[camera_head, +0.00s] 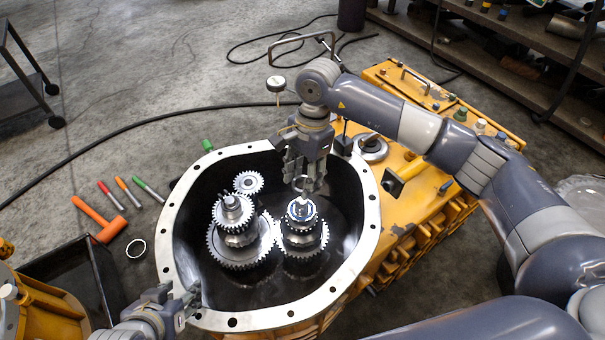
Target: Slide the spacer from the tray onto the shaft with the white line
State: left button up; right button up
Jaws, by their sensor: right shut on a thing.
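My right gripper (304,186) points down over the open housing and is shut on a thin metal ring, the spacer (301,181). The spacer is just above the top of the right-hand shaft (302,206), which stands upright with gears around it. I cannot tell whether the two touch. A white line cannot be made out clearly on either shaft. The left-hand shaft (231,203) stands beside it with its own gears. My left gripper (180,292) is at the housing's lower left rim, with no visible object in it; its finger gap is unclear. The black tray (50,262) is at the lower left.
The housing's pale rim (371,215) surrounds the gears. A small gear (248,182) sits behind the left shaft. A dark ring (136,248), an orange hammer (100,220) and several markers lie left of the housing. The yellow machine body (430,190) extends to the right.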

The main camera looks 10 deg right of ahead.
notch_tip(320, 180, down, 3)
jog(key=shift+r+b, duration=0.2)
jog(key=shift+b, duration=0.45)
jog(key=shift+f+b, duration=0.55)
jog(key=shift+f, duration=0.1)
pick_arm(q)
jog(key=w+d+r+t+h, duration=0.2)
jog(key=w+d+r+t, duration=0.2)
jog(key=w+r+t, duration=0.3)
jog(key=shift+w+r+t, duration=0.3)
jog(key=shift+w+r, duration=1.15)
jog(key=shift+r, duration=0.4)
pick_arm(e)
jog(key=shift+f, duration=0.2)
pick_arm(q)
jog(key=shift+w+r+h, duration=0.1)
jog(key=shift+r+h, duration=0.1)
jog(key=shift+h, duration=0.1)
pick_arm(e)
jog(key=shift+b, duration=0.3)
pick_arm(q)
jog(key=shift+w+d+r+t, duration=0.1)
jog(key=shift+d+r+t, duration=0.1)
jog(key=shift+r+t, duration=0.2)
jog(key=shift+w+d+r+t, duration=0.15)
jog(key=shift+r+t, duration=0.15)
jog(key=shift+r, duration=0.2)
pick_arm(e)
jog(key=shift+a+f, duration=0.15)
